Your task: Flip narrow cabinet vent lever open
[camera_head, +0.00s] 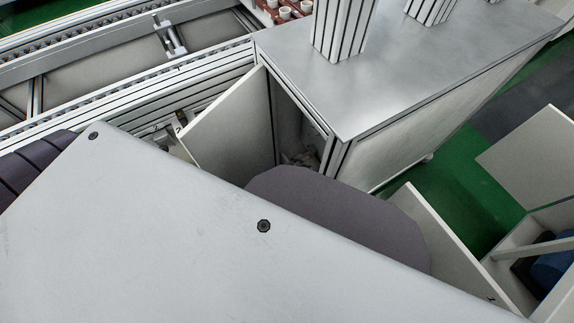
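The metal-topped cabinet (405,75) stands at the upper middle, and its opening faces me. A pale door panel (232,130) stands swung out on the left of the opening. I cannot make out a vent lever in this view. Small light shapes (302,158) show low inside the dark opening, too small to name. Small grey metal parts (178,126) show at the door's outer left edge. They may belong to my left gripper, mostly hidden, and I cannot tell its finger state. My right gripper is not in view.
My own large white panel and dark rounded parts cover the foreground. A conveyor (95,75) runs along the upper left. Another pale panel (455,255) stands at lower right, near an open white container (522,240) with a blue item. Green floor (465,190) shows between.

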